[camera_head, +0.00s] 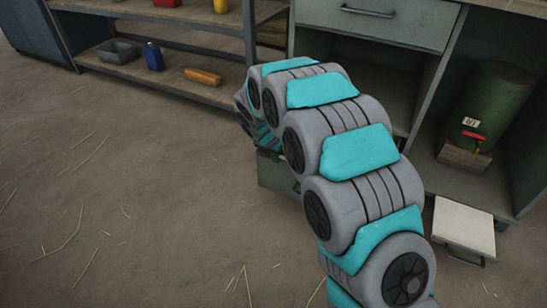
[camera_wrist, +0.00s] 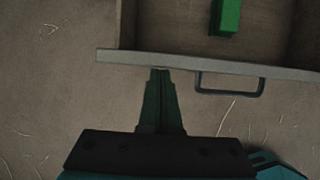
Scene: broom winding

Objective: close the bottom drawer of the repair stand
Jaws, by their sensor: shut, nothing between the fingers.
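The open bottom drawer shows in the wrist view, its front panel (camera_wrist: 280,69) running across the picture and a dark handle (camera_wrist: 230,92) on its outer face. A green block (camera_wrist: 226,17) lies inside it. My gripper (camera_wrist: 160,72) is shut and empty, its tips at the drawer's front, left of the handle; I cannot tell whether they touch. In the head view, part of the drawer (camera_head: 276,178) sticks out low from the grey repair stand (camera_head: 375,22). My arm hides most of it and my gripper there.
A low shelf (camera_head: 170,82) at the upper left holds a grey bin (camera_head: 117,52), a blue container (camera_head: 153,57) and an orange item (camera_head: 203,76). A green tank (camera_head: 490,105) stands at the right. A pale flat-topped box with a handle (camera_head: 464,226) juts out below it. The left floor is clear.

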